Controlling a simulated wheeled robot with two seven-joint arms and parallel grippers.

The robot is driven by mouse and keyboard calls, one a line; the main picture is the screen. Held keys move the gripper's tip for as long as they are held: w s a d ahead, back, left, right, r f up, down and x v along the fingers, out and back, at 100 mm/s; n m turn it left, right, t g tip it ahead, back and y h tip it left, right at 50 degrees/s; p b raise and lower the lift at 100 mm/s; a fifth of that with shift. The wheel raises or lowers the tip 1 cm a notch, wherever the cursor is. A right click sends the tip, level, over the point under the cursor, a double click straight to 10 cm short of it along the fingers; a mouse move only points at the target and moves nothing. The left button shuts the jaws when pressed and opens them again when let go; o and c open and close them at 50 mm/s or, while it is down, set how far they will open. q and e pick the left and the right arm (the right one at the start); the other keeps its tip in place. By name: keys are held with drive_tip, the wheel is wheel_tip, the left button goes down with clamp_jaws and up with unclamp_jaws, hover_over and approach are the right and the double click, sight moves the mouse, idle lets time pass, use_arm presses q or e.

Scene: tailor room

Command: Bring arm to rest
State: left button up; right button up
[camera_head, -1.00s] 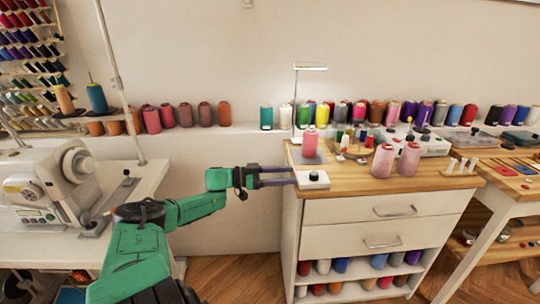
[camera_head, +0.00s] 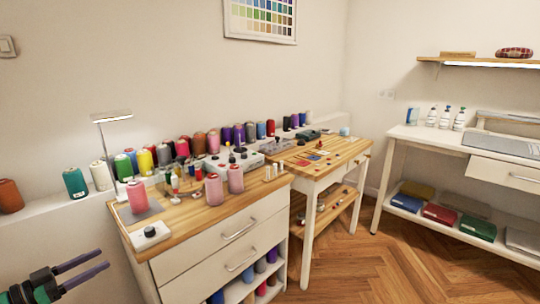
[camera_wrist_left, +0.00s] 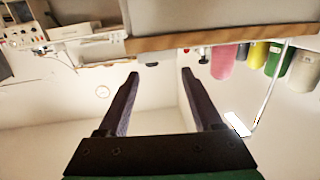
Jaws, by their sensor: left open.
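My left gripper (camera_head: 82,270) is at the lower left of the head view, beside the left side of the wooden-topped drawer cabinet (camera_head: 210,214). Its two dark purple fingers point to the right, spread apart, with nothing between them. In the left wrist view the same gripper (camera_wrist_left: 158,74) shows both fingers open and empty, with the edge of the wooden top beyond the tips. Most of the left arm is outside the head view. My right gripper is in neither view.
A white block with a black knob (camera_head: 150,234) and a pink spool (camera_head: 137,196) stand at the cabinet's near left corner. Several spools line the wall ledge. A wooden table (camera_head: 322,168) stands to the right, then a white desk (camera_head: 440,139). The floor (camera_head: 365,265) between is clear.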

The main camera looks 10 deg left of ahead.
use_arm(q)
drive_tip(key=s+f+n+g+y+p, duration=0.25)
drive_tip(key=s+f+y, duration=0.3)
drive_tip(key=f, duration=0.75)
drive_tip(key=s+f+n+g+y+p, duration=0.2)
drive_tip(key=s+f+n+y+p, duration=0.3)
drive_tip(key=f, duration=0.9)
drive_tip(key=s+d+f+m+g+h+p, duration=0.1)
drive_tip(key=s+d+f+g, duration=0.4)
drive_tip(key=s+d, duration=0.6)
drive_tip(key=s+d+f+m+g+h+p, duration=0.1)
drive_tip(key=s+d+f+m+g, duration=0.2)
drive_tip(key=s+d+f, duration=0.7)
drive_tip(key=s+d+g, duration=0.2)
drive_tip(key=d, duration=0.3)
drive_tip(key=shift+s+d+p, duration=0.2)
drive_tip(key=shift+s+p, duration=0.1)
drive_tip(key=shift+p, duration=0.1)
